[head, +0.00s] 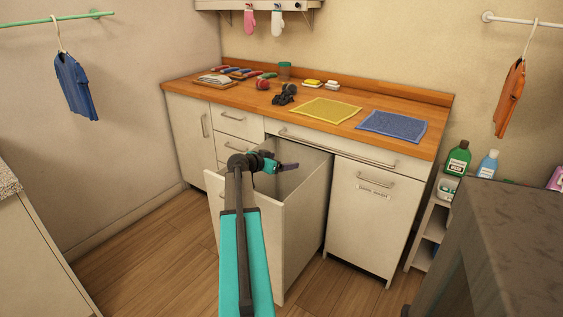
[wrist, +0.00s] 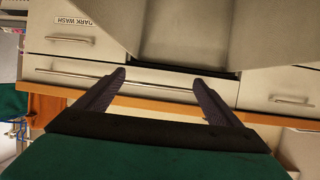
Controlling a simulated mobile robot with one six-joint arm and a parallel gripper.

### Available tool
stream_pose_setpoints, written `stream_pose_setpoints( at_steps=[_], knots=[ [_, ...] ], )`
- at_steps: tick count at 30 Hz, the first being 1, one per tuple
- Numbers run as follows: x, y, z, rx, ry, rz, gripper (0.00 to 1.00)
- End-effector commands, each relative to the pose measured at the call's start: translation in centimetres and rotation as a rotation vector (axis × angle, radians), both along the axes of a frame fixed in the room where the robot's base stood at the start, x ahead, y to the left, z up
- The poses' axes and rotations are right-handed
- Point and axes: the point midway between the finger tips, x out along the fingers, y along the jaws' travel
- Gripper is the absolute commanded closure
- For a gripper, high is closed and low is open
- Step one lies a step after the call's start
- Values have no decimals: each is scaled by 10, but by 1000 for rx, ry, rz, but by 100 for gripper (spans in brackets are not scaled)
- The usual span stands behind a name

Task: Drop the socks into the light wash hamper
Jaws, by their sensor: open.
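My gripper (head: 289,166) is over the pulled-out hamper (head: 262,235) under the counter. In the wrist view my gripper (wrist: 159,77) has its two dark fingers spread with nothing between them. The hamper's grey inside (wrist: 185,35) shows beyond the fingertips; I see no socks in the part visible, and its floor is partly hidden. No label shows on this hamper. The closed front to its right (head: 367,215) carries a label, which reads "DARK WASH" upside down in the wrist view (wrist: 73,21). A dark lumpy item (head: 285,94) lies on the counter; I cannot tell whether it is socks.
The wooden counter (head: 235,92) holds a yellow cloth (head: 325,111), a blue cloth (head: 392,126), a red round item (head: 263,84) and folded cloths (head: 214,79). A shelf with bottles (head: 457,160) stands at right. A dark grey block (head: 510,230) fills the lower right. Floor at left is clear.

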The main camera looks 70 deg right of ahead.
Motion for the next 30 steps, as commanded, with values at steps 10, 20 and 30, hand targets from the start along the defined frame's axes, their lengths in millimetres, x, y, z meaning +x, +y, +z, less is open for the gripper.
stream_pose_setpoints(
  at_steps=[10, 20, 30],
  knots=[
    [11, 33, 14, -1, 0, 2, 12],
    [26, 79, 33, -1, -1, 3, 12],
    [38, 114, 49, 0, 0, 2, 12]
  ],
)
